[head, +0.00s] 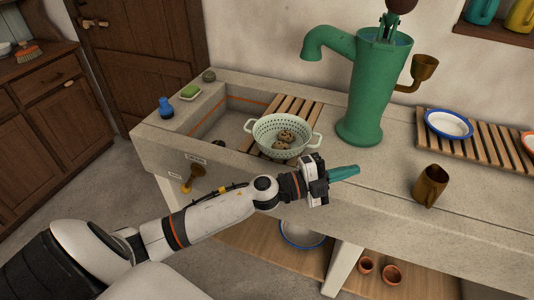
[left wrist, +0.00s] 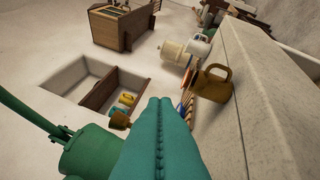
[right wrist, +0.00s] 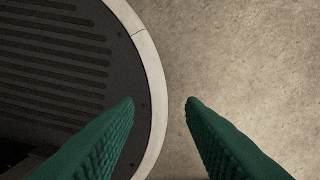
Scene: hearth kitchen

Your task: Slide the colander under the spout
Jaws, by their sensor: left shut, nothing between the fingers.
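The pale green colander (head: 262,128) sits upright on a wooden slatted rack (head: 296,108) across the right part of the stone sink, with several brown potato-like lumps (head: 285,136) inside. The green pump's spout (head: 314,48) curves out to the left of its column, above and to the right of the colander. My left gripper (head: 345,173) is shut and empty, in front of the counter edge, to the right of and nearer than the colander. In the left wrist view its fingers (left wrist: 158,125) are pressed together. My right gripper (right wrist: 161,103) is open and empty, above the floor.
The sink basin (head: 222,118) lies open to the left of the rack. A brown mug (head: 430,185) stands on the counter at right. A blue-rimmed dish (head: 448,124) lies on another slatted rack. A blue bottle (head: 165,107) and green soap (head: 190,91) stand on the sink's left rim.

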